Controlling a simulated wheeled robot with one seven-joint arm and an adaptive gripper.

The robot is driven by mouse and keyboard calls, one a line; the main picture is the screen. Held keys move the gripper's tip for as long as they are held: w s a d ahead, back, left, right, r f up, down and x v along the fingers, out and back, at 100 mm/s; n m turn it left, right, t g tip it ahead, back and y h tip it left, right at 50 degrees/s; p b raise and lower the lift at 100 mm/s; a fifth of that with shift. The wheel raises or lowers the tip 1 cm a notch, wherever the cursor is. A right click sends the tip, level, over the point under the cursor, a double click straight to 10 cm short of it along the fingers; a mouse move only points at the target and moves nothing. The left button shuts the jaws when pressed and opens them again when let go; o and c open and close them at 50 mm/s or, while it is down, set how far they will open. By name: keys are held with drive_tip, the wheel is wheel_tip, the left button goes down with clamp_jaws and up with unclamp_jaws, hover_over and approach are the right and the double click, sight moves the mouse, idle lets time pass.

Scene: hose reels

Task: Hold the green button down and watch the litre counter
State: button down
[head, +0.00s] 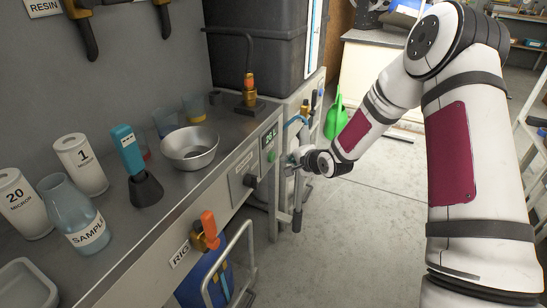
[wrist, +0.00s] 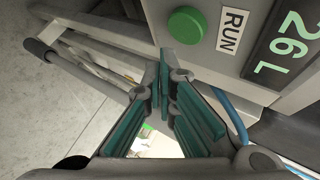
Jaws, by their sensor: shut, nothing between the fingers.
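The green button (wrist: 187,25) is round and sits on a grey panel beside a RUN label (wrist: 232,30). The litre counter (wrist: 287,45) is a dark display reading 26 L in green digits. In the head view the counter (head: 269,138) and the green button (head: 271,156) show on the panel at the bench's end. My gripper (wrist: 168,75) is shut and empty, its fingertips just below the button in the wrist view. The button's face is uncovered there, and the fingertips look apart from it. In the head view my gripper (head: 291,161) is right of the panel.
A metal bowl (head: 189,150), a teal handheld device (head: 125,150) and a sample flask (head: 73,212) stand on the bench. An orange-handled valve (head: 209,227) is on its front. A green watering can (head: 335,118) stands beyond my gripper.

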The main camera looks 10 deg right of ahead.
drive_tip(key=shift+s+d+p, duration=0.35)
drive_tip(key=shift+s+d, duration=0.25)
drive_tip(key=shift+d, duration=0.2)
drive_tip(key=shift+s+d+p, duration=0.3)
drive_tip(key=shift+s+d, duration=0.25)
drive_tip(key=shift+d, duration=0.25)
drive_tip(key=shift+r, duration=0.1)
